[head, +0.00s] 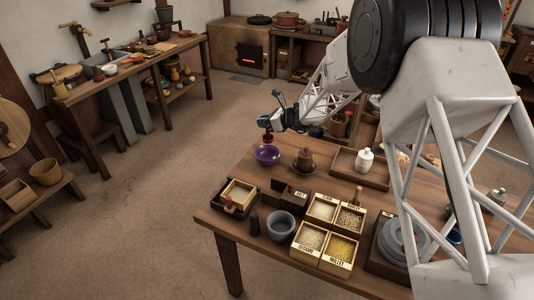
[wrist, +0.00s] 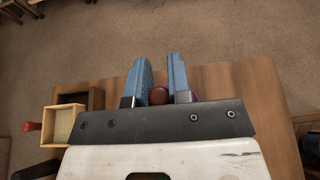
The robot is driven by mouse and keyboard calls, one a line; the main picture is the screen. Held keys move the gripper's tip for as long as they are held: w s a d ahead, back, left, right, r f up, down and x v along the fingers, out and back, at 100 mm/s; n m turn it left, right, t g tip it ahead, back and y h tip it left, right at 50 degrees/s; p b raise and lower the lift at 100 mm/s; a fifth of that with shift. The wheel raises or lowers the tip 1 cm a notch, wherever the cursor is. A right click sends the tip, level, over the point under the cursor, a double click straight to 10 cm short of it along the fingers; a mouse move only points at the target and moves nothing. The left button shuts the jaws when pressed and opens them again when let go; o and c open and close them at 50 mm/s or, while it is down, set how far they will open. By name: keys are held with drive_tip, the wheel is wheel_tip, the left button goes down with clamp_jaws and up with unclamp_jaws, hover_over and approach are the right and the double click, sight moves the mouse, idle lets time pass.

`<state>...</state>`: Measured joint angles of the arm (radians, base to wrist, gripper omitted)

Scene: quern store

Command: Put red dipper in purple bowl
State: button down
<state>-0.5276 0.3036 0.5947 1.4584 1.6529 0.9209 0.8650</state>
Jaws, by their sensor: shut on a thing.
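The purple bowl (head: 266,155) stands on the table near its far left edge in the head view. In the wrist view only a sliver of purple (wrist: 195,97) shows beside the right finger. My gripper (head: 266,123) is over the bowl, pointing down. Its blue fingers (wrist: 159,92) are shut on a dark red, rounded thing, which I take to be the red dipper (wrist: 158,96). In the head view the dipper (head: 267,137) shows just below the fingers, above the bowl. I cannot tell whether it touches the bowl.
A brown lidded pot (head: 305,161) stands right of the bowl. A tray (head: 345,166) with a white jar (head: 365,159) is farther right.

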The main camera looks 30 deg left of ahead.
drive_tip(key=shift+a+f, duration=0.1)
drive_tip(key=shift+a, duration=0.15)
drive_tip(key=shift+f, duration=0.15)
drive_tip(key=shift+f, duration=3)
drive_tip(key=shift+f, duration=1.85)
drive_tip(key=shift+f, duration=0.2)
drive_tip(key=c, duration=1.1)
unclamp_jaws()
drive_tip(key=shift+o, duration=0.2)
drive_tip(key=shift+r, duration=0.1)
